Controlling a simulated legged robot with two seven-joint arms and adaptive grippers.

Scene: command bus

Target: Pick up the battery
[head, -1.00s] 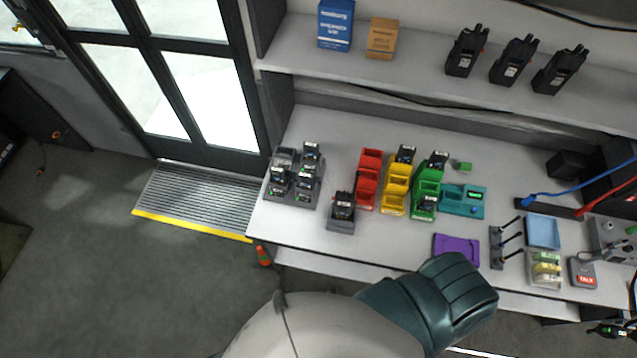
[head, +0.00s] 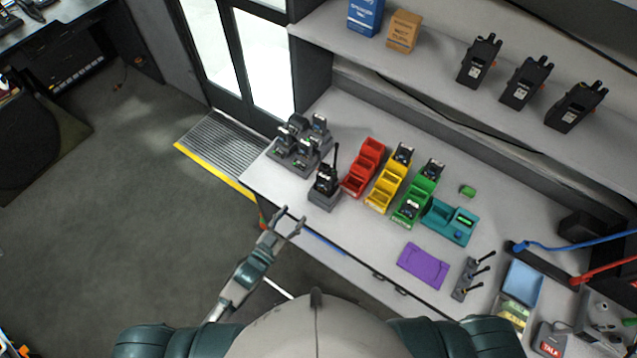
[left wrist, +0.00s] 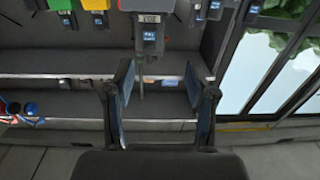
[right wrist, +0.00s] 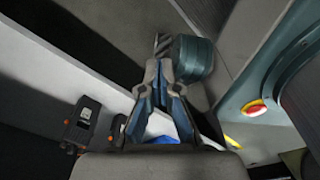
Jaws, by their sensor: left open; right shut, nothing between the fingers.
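Several small black blocks with pale labels, which may be batteries, sit in the yellow bins (head: 385,190) and green bins (head: 411,200); which one is the battery I cannot tell. A multi-slot charger (head: 296,155) at the table's left end holds several dark units. A black radio-like unit with an antenna (head: 327,177) stands in a single charger (head: 324,200). My left gripper (head: 289,221) is open and empty by the table's front edge, below the single charger. Its spread fingers also show in the left wrist view (left wrist: 160,82). My right gripper (right wrist: 164,75) is shut and empty; the head view does not show it.
Red bins (head: 365,168), a teal device (head: 449,222), a purple mat (head: 423,266) and a light-blue tray (head: 523,281) are on the table. Several radios (head: 527,82) stand on the shelf above. Bare tabletop lies between the single charger and purple mat.

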